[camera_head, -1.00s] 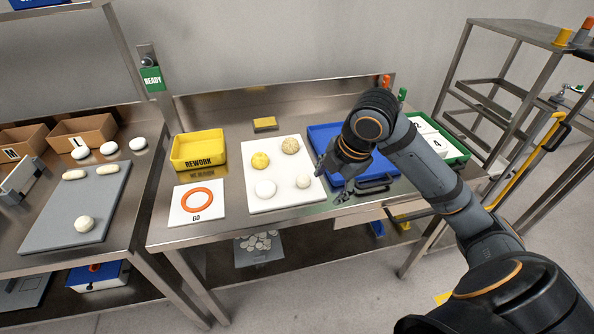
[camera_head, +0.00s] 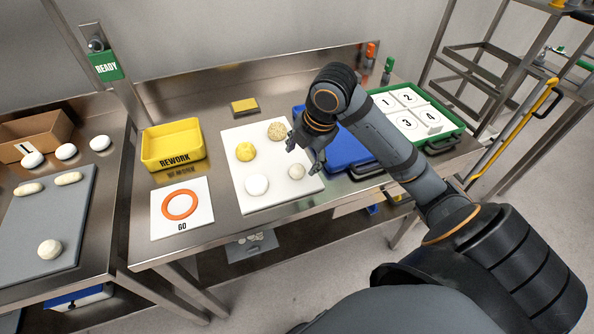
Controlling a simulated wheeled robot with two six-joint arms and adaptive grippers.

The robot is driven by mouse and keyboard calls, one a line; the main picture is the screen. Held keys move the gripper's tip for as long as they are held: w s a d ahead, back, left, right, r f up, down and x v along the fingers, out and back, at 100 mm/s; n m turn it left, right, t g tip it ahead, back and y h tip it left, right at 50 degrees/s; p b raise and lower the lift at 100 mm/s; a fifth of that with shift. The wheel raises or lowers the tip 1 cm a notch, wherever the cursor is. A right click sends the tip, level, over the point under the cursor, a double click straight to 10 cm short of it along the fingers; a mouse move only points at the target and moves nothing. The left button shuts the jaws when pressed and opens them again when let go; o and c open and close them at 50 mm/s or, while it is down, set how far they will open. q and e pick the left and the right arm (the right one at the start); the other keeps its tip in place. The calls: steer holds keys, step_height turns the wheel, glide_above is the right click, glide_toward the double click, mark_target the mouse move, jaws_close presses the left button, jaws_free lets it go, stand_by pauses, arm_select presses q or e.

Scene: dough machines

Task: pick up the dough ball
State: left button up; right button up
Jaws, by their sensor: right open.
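A white board (camera_head: 270,205) on the steel table holds several dough balls. A yellow ball (camera_head: 245,151) and a speckled ball (camera_head: 277,131) lie at its back. A larger white ball (camera_head: 257,185) and a small beige ball (camera_head: 297,171) lie nearer the front. My right gripper (camera_head: 303,158) is open and empty at the board's right side, with its fingers pointing down-left. It is near the small and speckled balls; I cannot tell its exact height. On the left table, another dough ball (camera_head: 50,249) lies on a grey mat (camera_head: 45,220). My left gripper is out of view.
A yellow REWORK bin (camera_head: 172,142) and a GO card (camera_head: 182,206) lie left of the board. A blue tray (camera_head: 345,150), partly hidden by my arm, and a green-rimmed numbered tray (camera_head: 445,140) stand right. A yellow sponge-like block (camera_head: 244,106) lies behind.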

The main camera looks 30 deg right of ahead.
mark_target(299, 167)
steer(key=x, duration=0.4)
steer(key=shift+s+a+f+b, duration=0.2)
steer(key=shift+s+f+b, duration=0.05)
steer(key=shift+b, duration=0.05)
steer(key=shift+w+f, duration=0.15)
steer(key=shift+f, duration=0.15)
steer(key=shift+c, duration=0.4)
steer(key=shift+r, duration=0.1)
steer(key=c, duration=1.1)
steer(key=shift+c, duration=0.2)
steer(key=shift+r, duration=0.1)
